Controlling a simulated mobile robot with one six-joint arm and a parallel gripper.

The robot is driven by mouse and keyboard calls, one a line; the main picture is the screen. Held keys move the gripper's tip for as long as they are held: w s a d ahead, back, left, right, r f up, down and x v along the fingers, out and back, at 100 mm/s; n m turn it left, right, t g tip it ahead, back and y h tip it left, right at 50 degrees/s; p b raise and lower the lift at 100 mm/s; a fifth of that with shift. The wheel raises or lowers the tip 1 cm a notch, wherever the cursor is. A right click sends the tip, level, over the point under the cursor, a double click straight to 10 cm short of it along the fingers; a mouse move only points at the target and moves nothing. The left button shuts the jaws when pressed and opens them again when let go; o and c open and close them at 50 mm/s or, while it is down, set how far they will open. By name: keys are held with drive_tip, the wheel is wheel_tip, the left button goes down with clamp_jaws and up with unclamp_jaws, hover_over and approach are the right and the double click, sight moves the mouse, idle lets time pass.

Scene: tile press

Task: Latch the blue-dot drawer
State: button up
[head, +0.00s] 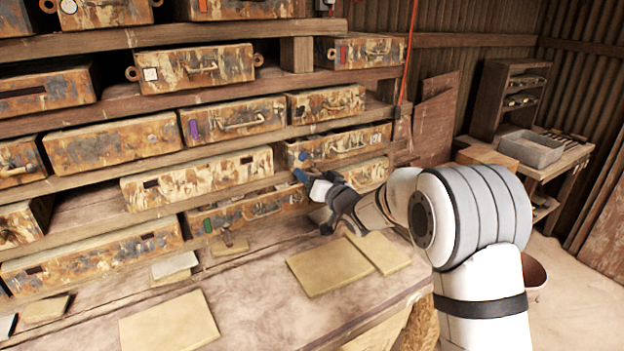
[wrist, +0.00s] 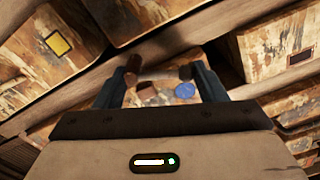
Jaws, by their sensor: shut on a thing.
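The blue-dot drawer (head: 368,138) is a rusty, mottled drawer in the right part of the rack. Its round blue dot (head: 303,155) shows at the left end of its front in the head view. In the wrist view the blue dot (wrist: 185,90) lies beside the right finger. I cannot tell how far the drawer stands out.
A green-marked drawer (head: 250,211) is below left, and a purple-marked drawer (head: 235,119) above left. A yellow-marked drawer (wrist: 90,25) is near in the wrist view. Flat tiles (head: 330,266) lie on the bench below. A grey bin (head: 530,150) stands on the right table.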

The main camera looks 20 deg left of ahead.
drive_tip(key=shift+w+d, duration=0.1)
drive_tip(key=shift+d, duration=0.05)
drive_tip(key=o, duration=0.9)
drive_tip(key=shift+f, duration=0.1)
drive_tip(key=b+v, duration=0.2)
drive_tip(key=v, duration=0.5)
drive_tip(key=shift+s+d, duration=0.25)
drive_tip(key=shift+s, duration=0.05)
drive_tip(key=shift+c, duration=0.3)
